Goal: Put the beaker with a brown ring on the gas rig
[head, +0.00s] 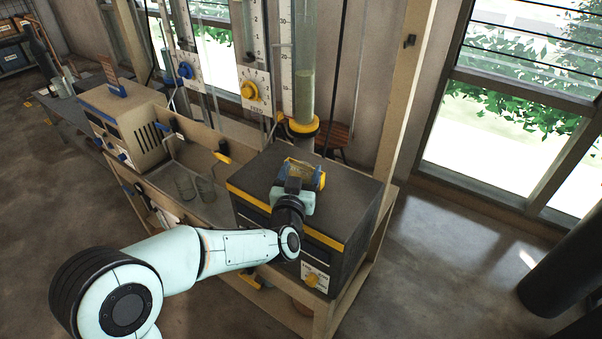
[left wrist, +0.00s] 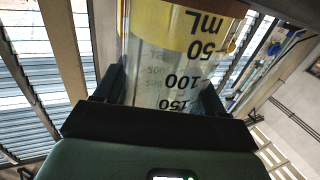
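My left gripper (head: 298,182) is over the top of a dark box with a yellow front edge (head: 340,195), part of the gas rig. In the left wrist view its two dark fingers stand on either side of a clear beaker (left wrist: 165,80) with mL marks, and they appear closed on its walls. A broad yellow-ochre band circles the beaker; I cannot tell whether this is the brown ring. In the head view the gripper partly hides the beaker, and whether its base touches the box is unclear. My right gripper is not in view.
Two clear glass vessels (head: 206,188) stand in the tray left of the box. Tall graduated tubes (head: 305,75) with a yellow collar rise behind the box. A beige instrument (head: 125,115) stands farther left.

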